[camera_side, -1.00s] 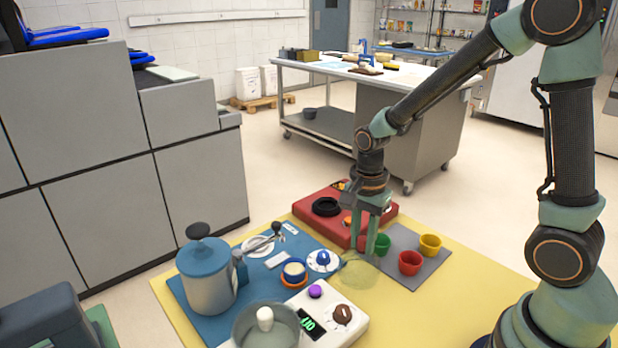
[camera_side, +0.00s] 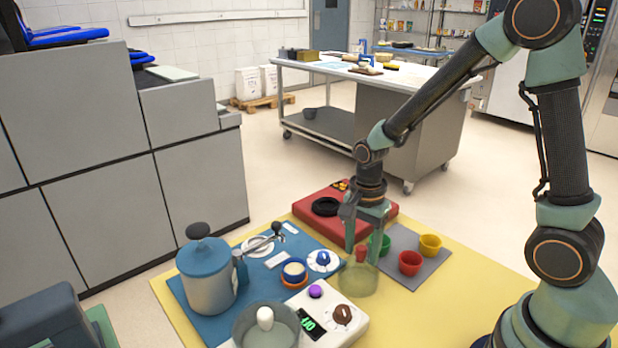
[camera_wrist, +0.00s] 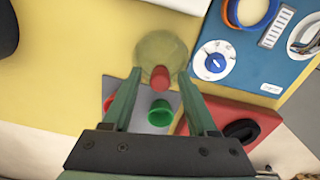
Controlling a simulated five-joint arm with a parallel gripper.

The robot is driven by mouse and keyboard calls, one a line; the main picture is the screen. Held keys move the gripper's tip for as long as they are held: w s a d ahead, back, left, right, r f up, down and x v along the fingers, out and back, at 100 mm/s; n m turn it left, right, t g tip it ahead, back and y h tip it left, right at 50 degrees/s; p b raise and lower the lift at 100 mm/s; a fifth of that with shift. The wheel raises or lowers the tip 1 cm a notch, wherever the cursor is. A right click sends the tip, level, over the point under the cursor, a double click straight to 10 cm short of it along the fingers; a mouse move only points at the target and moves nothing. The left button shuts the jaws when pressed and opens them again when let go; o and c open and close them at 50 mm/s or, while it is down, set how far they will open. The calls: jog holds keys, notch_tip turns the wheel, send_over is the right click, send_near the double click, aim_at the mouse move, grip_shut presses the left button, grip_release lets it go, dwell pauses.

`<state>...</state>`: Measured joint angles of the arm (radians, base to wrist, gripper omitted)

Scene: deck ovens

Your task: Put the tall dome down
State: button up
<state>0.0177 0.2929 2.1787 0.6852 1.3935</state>
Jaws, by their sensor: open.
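The tall dome (camera_side: 359,282) is clear and yellowish-green with a red knob (camera_side: 361,253) on top. It appears to stand upright on the yellow mat (camera_side: 430,313), beside the grey board. In the wrist view the dome (camera_wrist: 157,48) shows at the upper middle, with its red knob (camera_wrist: 160,78) between my fingers. My gripper (camera_side: 363,257) is open, one finger on each side of the knob. In the wrist view my gripper (camera_wrist: 159,76) shows a gap between each finger and the knob. The dome's underside is hard to make out.
Green (camera_side: 384,245), red (camera_side: 410,262) and yellow (camera_side: 430,244) cups stand on the grey board (camera_side: 414,280). A red block (camera_side: 328,231) is behind my gripper. A scale (camera_side: 330,330) and a blue board (camera_side: 262,270) with a pot lie left. The yellow mat is free at front right.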

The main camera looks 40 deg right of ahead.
jog(key=s+r+n+t, duration=0.2)
jog(key=r+n+t, duration=0.1)
jog(key=r+n, duration=0.5)
jog(key=s+r+n+t, duration=0.2)
jog(key=s+r+n, duration=0.1)
jog(key=r+n, duration=0.5)
notch_tip(320, 180, up, 2)
jog(key=shift+s+a+r+t, duration=0.1)
jog(key=shift+s+a+t, duration=0.2)
jog(key=shift+t, duration=0.1)
